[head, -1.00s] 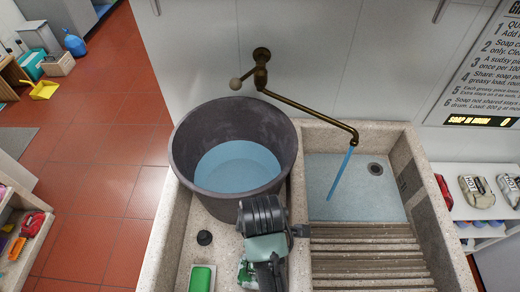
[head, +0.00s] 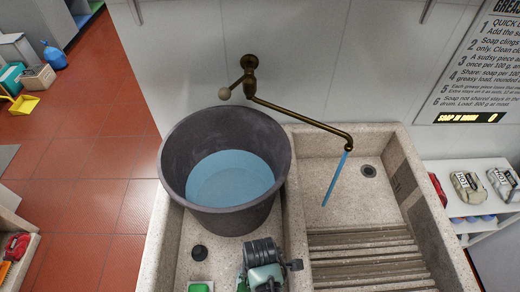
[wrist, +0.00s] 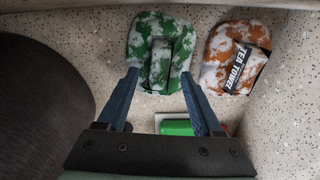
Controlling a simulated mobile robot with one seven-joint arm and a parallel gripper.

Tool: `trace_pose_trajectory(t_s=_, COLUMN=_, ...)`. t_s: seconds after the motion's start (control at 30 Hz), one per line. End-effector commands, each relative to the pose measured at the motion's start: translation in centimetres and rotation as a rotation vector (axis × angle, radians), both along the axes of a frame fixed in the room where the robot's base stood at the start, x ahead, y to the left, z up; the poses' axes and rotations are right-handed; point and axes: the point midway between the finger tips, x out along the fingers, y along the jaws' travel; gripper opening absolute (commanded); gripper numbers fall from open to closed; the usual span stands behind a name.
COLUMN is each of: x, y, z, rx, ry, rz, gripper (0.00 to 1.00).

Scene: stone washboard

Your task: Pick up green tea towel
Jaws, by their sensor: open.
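In the wrist view a folded towel with a green and white blotchy pattern (wrist: 160,50) lies on the speckled stone floor of the basin, near its wall. My gripper (wrist: 159,73) is open, with one blue finger on each side of the towel's near end. The fingers are not closed on it; whether they touch it I cannot tell. An orange and white towel (wrist: 220,50) with a black "TEA TOWEL" label lies just to its right. In the head view the towels and my fingertips are hidden; only my arm shows, low in the picture.
A dark tub (head: 180,150) holding blue water stands in the left basin, close on my left. A green bar (wrist: 175,127) lies in a pale tray beneath the fingers. A brass tap (head: 300,117) runs into the right basin, beside a ridged washboard (head: 365,258).

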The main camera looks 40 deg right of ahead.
Motion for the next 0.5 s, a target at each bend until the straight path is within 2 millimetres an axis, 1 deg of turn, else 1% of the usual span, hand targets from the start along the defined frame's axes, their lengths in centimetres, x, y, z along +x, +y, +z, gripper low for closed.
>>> trace_pose_trajectory(t_s=0.1, x=0.0, y=0.0, z=-1.6, rx=0.0, ry=0.001, rz=0.0, gripper=0.68)
trace_pose_trajectory(t_s=0.2, x=0.0, y=0.0, z=-2.3, rx=-0.001, ry=-0.001, rz=0.0, gripper=0.68)
trace_pose_trajectory(t_s=0.47, x=0.1, y=0.0, z=-2.5, rx=-0.001, ry=-0.002, rz=0.0, gripper=0.68)
trace_pose_trajectory(t_s=0.5, x=0.1, y=0.0, z=-2.5, rx=-0.001, ry=-0.002, rz=0.0, gripper=0.62)
